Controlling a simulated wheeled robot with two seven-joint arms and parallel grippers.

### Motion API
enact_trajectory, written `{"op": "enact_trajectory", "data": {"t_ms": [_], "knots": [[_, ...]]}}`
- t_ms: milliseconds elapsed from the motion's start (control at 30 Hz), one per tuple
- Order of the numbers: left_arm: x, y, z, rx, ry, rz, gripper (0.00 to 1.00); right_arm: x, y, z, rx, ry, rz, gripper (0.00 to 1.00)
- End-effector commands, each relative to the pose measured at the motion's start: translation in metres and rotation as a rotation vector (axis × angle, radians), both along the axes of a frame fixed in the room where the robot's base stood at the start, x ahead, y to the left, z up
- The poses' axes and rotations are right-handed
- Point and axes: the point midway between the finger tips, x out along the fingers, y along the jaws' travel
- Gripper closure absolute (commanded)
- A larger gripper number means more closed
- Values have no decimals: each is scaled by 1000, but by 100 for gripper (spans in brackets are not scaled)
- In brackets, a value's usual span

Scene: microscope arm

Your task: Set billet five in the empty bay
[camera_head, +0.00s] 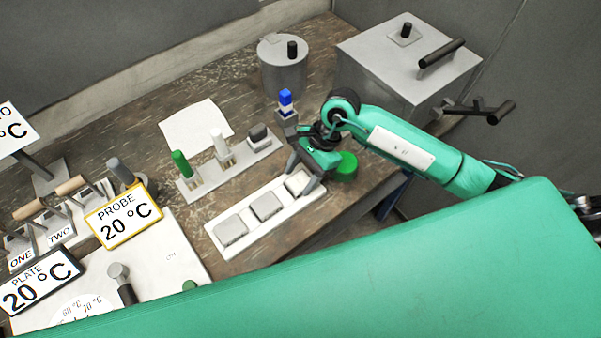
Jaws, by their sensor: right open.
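A white tray (218,246) at the middle of the bench has three square places in a row. Grey squares show in the near place (231,230), the middle one (266,206) and the far one (298,183). I cannot read a number on any of them, so I cannot tell which is billet five or which bay is empty. My right gripper (303,174) is open, pointing down with its fingers around or just above the far square. The gripper partly hides that end of the tray. My left gripper is not in view.
Behind the tray, a rack (230,169) holds green-, white- and dark-topped pieces. A blue-topped piece (286,102) stands beside my right wrist. A green disc (346,165) is close by. A grey cylinder (283,70) and box (410,65) stand behind. Signs and levers fill the left.

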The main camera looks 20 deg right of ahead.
Motion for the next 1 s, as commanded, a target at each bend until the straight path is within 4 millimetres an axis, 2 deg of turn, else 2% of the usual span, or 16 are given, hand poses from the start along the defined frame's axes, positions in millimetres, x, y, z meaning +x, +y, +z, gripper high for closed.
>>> {"op": "enact_trajectory", "data": {"t_ms": [33, 167, 200, 500, 700, 1000], "knots": [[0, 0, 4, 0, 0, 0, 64, -9, -3, -11, -22, 31, 8, 33], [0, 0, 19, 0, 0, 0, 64, -10, -2, 0, -21, 31, 9, 33], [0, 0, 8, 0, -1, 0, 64, -6, -8, 1, -22, 26, 9, 33], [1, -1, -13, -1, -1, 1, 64, 8, -40, 69, -14, 18, 6, 33], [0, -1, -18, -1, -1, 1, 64, 13, -52, 97, -11, 18, 6, 33], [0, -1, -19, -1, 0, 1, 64, 13, -56, 107, -8, 20, 7, 33]]}}
